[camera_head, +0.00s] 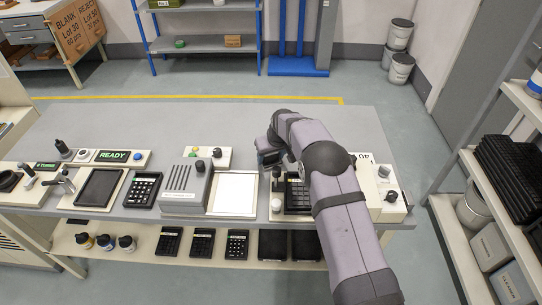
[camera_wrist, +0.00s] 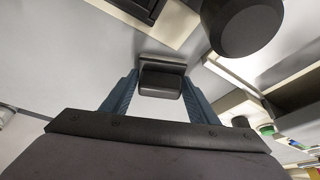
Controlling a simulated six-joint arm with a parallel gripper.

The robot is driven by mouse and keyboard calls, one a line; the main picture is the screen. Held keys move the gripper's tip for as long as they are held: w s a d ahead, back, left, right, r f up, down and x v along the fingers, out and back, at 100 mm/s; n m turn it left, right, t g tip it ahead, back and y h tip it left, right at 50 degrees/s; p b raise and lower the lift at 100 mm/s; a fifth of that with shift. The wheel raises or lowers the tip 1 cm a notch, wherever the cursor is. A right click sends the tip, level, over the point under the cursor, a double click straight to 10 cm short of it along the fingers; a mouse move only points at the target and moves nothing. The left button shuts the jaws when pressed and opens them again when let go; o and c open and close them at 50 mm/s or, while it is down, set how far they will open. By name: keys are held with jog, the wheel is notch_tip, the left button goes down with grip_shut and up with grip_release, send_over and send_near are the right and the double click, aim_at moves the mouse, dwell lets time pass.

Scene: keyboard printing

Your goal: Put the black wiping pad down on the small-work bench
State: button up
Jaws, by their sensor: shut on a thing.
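The black wiping pad (camera_wrist: 162,80) is a small dark block with a wider, flat lower part. My gripper (camera_wrist: 161,84) is shut on it, one blue finger on each side. In the camera_head view my gripper (camera_head: 268,153) is over the right half of the long grey bench (camera_head: 225,115), behind the row of devices. The pad is hard to make out there against the dark gripper. I cannot tell from these views whether the pad touches the bench top. No label shows which bench is the small-work bench.
A keypad unit (camera_head: 297,195) and a small black-knobbed post (camera_head: 277,175) stand just in front of my gripper. A grey machine (camera_head: 187,185) and a white plate (camera_head: 234,192) are to the left. The back strip of the bench is clear. A shelf rack (camera_head: 500,185) stands at right.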

jog(key=o, duration=1.3)
jog(key=shift+f, duration=0.1)
jog(key=shift+r, duration=0.3)
jog(key=b+v, duration=0.2)
jog(key=v, duration=0.9)
jog(key=shift+s+r, duration=0.2)
jog(key=shift+r, duration=0.15)
jog(key=s+d+f+m+g, duration=0.1)
jog(key=s+d, duration=0.4)
jog(key=s, duration=0.7)
jog(key=s+d+f+m+g+h, duration=0.1)
jog(key=s+d, duration=0.4)
jog(key=s, duration=0.7)
jog(key=s+d+f+m+g, duration=0.1)
jog(key=s+d, duration=0.4)
jog(key=s, duration=0.8)
jog(key=shift+s+d+f+m+g+h, duration=0.15)
jog(key=shift+f+m+g+h, duration=0.25)
jog(key=shift+m+g, duration=0.25)
